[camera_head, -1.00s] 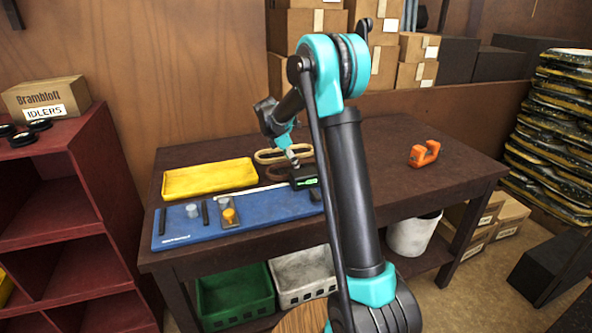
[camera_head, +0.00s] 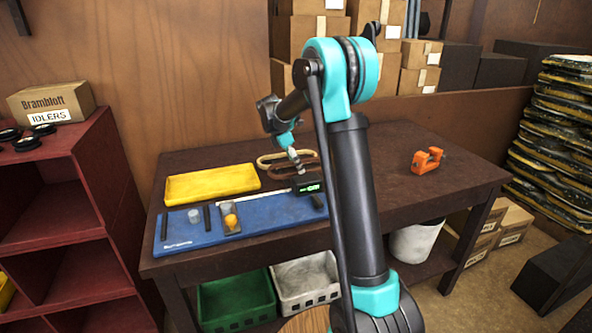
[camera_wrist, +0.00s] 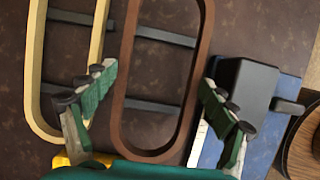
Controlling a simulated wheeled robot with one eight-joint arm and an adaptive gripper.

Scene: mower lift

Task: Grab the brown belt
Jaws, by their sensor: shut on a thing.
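The brown belt (camera_wrist: 201,50) is a long oval loop in the middle of the wrist view. It also shows on the table in the head view (camera_head: 281,173), partly hidden by my gripper (camera_head: 297,166). Dark bars show inside both loops. Whether the brown belt is clear of the table I cannot tell.
A black device (camera_wrist: 245,85) stands close to my right finger. A blue mat (camera_head: 185,236) with small parts and a yellow tray (camera_head: 212,183) lie to the left on the table (camera_head: 390,155). An orange clamp-like part (camera_head: 427,161) sits at the right, with clear tabletop around it.

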